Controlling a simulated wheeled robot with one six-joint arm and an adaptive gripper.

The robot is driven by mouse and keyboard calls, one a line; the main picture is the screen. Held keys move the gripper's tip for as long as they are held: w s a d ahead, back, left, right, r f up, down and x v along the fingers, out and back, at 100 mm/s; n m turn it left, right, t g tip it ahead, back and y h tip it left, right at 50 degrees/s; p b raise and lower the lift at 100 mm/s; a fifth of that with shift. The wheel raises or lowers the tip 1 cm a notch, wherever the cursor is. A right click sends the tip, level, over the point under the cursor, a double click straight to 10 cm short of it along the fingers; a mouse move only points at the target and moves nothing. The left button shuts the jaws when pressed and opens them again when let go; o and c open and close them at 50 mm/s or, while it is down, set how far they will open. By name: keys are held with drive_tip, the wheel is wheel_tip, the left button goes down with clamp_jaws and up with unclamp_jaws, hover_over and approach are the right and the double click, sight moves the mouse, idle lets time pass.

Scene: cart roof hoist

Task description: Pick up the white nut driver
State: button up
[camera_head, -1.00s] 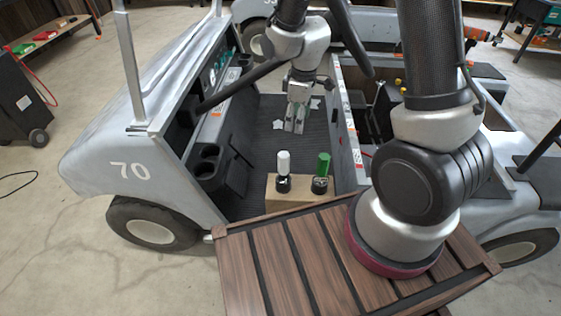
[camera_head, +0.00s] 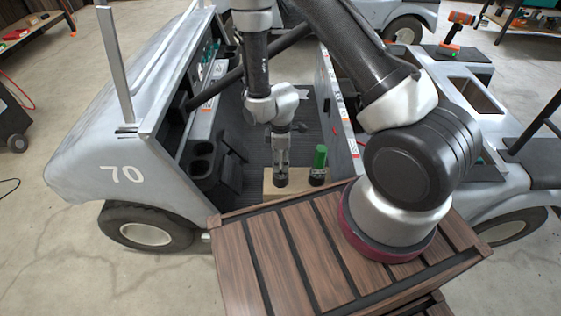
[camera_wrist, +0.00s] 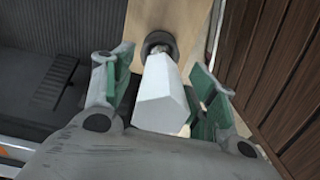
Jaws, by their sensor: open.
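The white nut driver (camera_wrist: 160,95) stands upright in a dark round holder (camera_wrist: 158,42) on a light wooden block. In the wrist view its white handle lies between the two green-padded fingers of my gripper (camera_wrist: 160,88). The fingers are open, with a gap visible on each side of the handle. In the head view my gripper (camera_head: 281,160) points down over the block (camera_head: 270,188) and hides the white handle. A green-handled driver (camera_head: 320,158) stands in its own dark holder just to the right.
The block sits on the cart's floor, beside the slatted wooden deck (camera_head: 262,262). The cart's dash with cup holders (camera_head: 202,150) is to the left. A grey panel with an orange label (camera_head: 338,105) rises to the right.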

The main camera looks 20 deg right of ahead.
drive_tip(key=shift+f, duration=0.15)
drive_tip(key=shift+c, duration=0.2)
clamp_jaws()
